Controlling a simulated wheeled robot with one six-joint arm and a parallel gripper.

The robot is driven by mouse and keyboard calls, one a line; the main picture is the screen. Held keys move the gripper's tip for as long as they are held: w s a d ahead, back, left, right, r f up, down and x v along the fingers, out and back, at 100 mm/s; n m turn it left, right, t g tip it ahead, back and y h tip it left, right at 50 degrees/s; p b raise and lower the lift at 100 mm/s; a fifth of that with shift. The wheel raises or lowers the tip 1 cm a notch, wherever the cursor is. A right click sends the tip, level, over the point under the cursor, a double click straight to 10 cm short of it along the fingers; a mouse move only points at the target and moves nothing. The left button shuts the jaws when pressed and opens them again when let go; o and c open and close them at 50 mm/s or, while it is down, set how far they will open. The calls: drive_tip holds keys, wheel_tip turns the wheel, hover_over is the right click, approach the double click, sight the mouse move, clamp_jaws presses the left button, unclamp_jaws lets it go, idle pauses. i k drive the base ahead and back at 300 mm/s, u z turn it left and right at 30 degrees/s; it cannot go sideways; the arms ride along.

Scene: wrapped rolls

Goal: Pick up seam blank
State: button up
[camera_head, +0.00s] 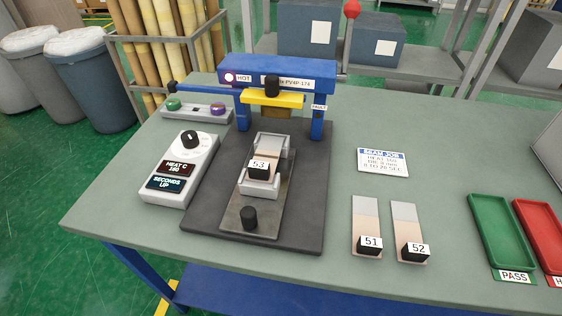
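Two seam blanks lie flat side by side on the grey-green table, right of the press. Blank 51 (366,222) is a pale strip, grey at the far end, with a black block labelled 51 at its near end. Blank 52 (408,227) looks alike, with a block labelled 52. A third blank, 53 (267,160), sits in the metal holder (262,190) on the press's sliding plate, below the raised yellow press bar. My gripper is not in view.
The blue press (278,72) stands on a dark base, its light by the word HOT lit. Left is a control box (181,168) reading HEAT C 280 and SECONDS UP. A job card (383,162) lies behind the blanks. Right are a green PASS tray (500,228) and a red tray (541,228).

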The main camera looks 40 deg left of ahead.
sight(262, 167)
drive_tip(key=k, duration=0.4)
drive_tip(key=u, duration=1.05)
drive_tip(key=i, duration=0.55)
drive_tip(key=u, duration=0.05)
